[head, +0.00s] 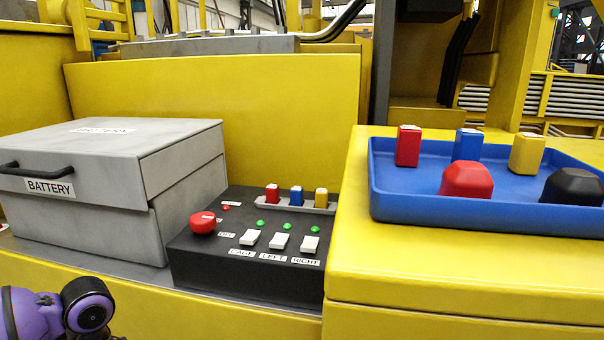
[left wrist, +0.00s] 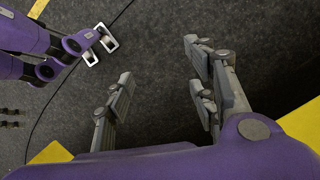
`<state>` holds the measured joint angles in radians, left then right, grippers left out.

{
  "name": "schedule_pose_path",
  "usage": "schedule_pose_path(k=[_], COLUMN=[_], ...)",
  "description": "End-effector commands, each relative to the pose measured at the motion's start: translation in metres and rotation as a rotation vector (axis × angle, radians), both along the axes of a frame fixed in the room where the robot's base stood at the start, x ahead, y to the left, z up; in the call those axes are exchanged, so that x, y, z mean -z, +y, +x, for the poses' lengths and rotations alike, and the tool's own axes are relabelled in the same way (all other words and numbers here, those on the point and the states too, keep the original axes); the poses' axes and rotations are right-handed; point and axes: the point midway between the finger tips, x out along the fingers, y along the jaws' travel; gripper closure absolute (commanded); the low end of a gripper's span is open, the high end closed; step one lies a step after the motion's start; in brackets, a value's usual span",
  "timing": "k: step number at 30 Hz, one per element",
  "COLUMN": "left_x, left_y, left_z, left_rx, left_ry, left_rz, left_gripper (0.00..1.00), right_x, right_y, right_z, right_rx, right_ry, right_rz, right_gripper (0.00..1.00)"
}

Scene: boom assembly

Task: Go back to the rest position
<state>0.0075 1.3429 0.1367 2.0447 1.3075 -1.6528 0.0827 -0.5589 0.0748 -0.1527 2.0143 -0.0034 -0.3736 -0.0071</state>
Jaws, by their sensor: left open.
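In the head view only a purple piece of my left arm shows at the lower left corner, in front of the yellow ledge; the fingers are not seen there.
A grey battery box (head: 100,170) and a black control box (head: 250,262) with switches and coloured fuses stand on the yellow machine. A blue tray (head: 400,208) at right holds blocks and knobs. Yellow edges (left wrist: 50,153) flank my left gripper; open floor (left wrist: 160,20) lies beyond.

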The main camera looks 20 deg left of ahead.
Motion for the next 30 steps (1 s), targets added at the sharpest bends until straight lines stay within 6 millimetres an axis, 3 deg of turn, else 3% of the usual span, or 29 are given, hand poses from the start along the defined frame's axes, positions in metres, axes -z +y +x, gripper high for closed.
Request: schedule_pose_path(k=[1,6,12,15,21,28,30], left_x=[0.031,0.105,0.149,0.155,0.15,0.134,0.14], left_y=[-0.013,-0.059,-0.128,-0.158,-0.196,-0.219,-0.219], left_z=[-0.027,-0.102,-0.174,-0.198,-0.225,-0.241,-0.227], left_rx=[0.0,-0.005,-0.063,-0.109,-0.206,-0.317,-0.311], left_ry=[0.013,0.005,-0.045,-0.077,-0.128,-0.165,-0.224], left_rz=[-0.02,-0.04,-0.045,-0.033,0.011,0.078,0.068], left_gripper=[0.48,0.48,0.48,0.48,0.48,0.48,0.48], right_x=[0.001,0.001,0.001,0.0,0.0,0.0,-0.011], right_y=[0.0,0.0,0.0,0.0,0.0,0.0,0.001], right_z=[-0.002,-0.002,-0.001,0.0,0.001,0.002,0.009], right_rx=[0.0,0.0,0.0,0.0,-0.001,-0.001,0.0], right_ry=[0.005,0.005,0.003,0.001,-0.002,-0.003,-0.018], right_rz=[0.0,0.0,0.0,0.0,0.0,0.0,0.003], right_gripper=[0.6,0.6,0.6,0.6,0.6,0.6,0.6])
